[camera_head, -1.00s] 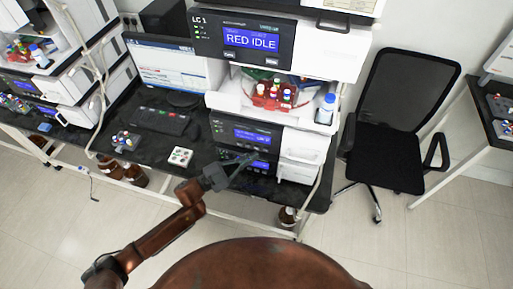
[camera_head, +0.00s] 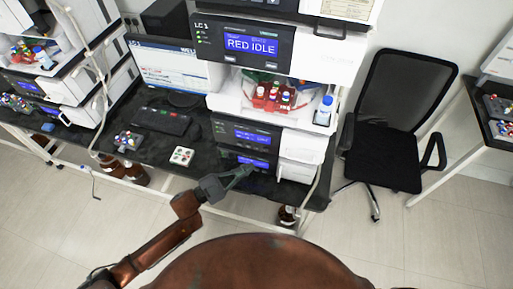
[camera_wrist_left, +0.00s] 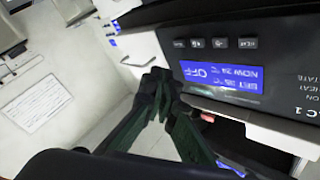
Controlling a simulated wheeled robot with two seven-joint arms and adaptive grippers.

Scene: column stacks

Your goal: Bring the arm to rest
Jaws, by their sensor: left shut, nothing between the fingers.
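My left gripper (camera_head: 246,174) is in front of the lower modules of the middle instrument stack, near the front edge of the black bench. Its fingers are together with nothing between them. In the left wrist view my left gripper (camera_wrist_left: 160,80) points at the stack, close in the picture to a module with a blue display (camera_wrist_left: 222,76) reading OFF. I cannot tell how far the fingertips are from the module fronts. My right gripper does not show.
A white tray (camera_head: 232,100) holds red-racked bottles and a blue-capped bottle (camera_head: 324,110). A keyboard (camera_head: 160,121), a small vial rack (camera_head: 127,141) and a white vial plate (camera_head: 181,156) lie on the bench (camera_head: 205,150). A black chair (camera_head: 385,150) stands right. Brown bottles (camera_head: 288,214) stand below.

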